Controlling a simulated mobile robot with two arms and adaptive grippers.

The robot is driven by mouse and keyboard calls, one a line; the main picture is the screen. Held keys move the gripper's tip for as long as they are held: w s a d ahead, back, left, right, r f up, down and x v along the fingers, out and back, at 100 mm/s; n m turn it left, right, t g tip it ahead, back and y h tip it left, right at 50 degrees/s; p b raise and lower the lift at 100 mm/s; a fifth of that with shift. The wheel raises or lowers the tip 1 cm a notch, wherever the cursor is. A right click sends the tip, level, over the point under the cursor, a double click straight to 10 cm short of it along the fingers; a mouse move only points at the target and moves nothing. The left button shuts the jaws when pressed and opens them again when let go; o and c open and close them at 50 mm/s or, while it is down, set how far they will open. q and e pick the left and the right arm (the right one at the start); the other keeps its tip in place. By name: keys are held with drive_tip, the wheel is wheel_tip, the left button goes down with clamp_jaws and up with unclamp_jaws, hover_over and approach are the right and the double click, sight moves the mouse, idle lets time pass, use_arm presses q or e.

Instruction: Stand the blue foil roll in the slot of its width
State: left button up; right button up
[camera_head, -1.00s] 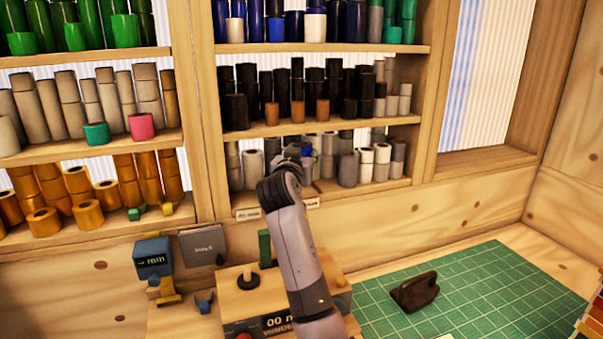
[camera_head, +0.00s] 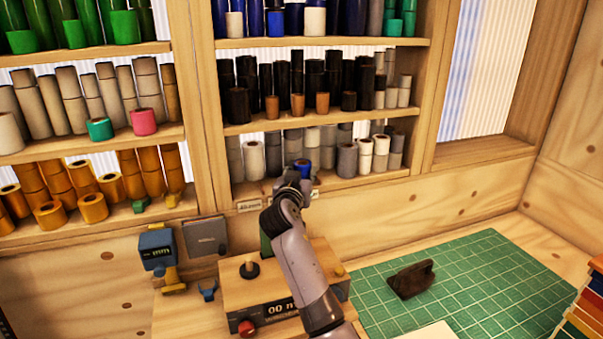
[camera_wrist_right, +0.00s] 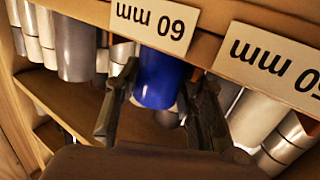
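The blue foil roll (camera_head: 303,167) stands on the bottom shelf of the middle bay, near its front edge. In the right wrist view, upside down, the roll (camera_wrist_right: 160,82) stands behind a label reading 60 mm (camera_wrist_right: 155,32), which hides part of it. My right gripper (camera_head: 293,182) is in front of the shelf; its fingers (camera_wrist_right: 166,84) are apart, one on each side of the roll in the wrist view, with a visible gap on at least one side. In the head view the wrist hides its fingers. My left gripper is not in view.
Grey and white rolls (camera_head: 347,160) stand beside the blue roll. A second label (camera_wrist_right: 275,62) is partly cut off. Below are a wooden box with a red knob (camera_head: 247,328), a blue-yellow gauge (camera_head: 157,255) and a green mat (camera_head: 460,290) with a dark brown object (camera_head: 411,279).

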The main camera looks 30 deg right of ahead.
drive_tip(key=o, duration=0.5)
drive_tip(key=shift+r, duration=0.15)
drive_tip(key=shift+s+a, duration=0.15)
drive_tip(key=shift+a, duration=0.05)
drive_tip(key=b+v, duration=0.3)
drive_tip(key=v, duration=0.8)
drive_tip(key=shift+s+a+b, duration=0.2)
drive_tip(key=shift+a+b, duration=0.05)
drive_tip(key=shift+b, duration=0.15)
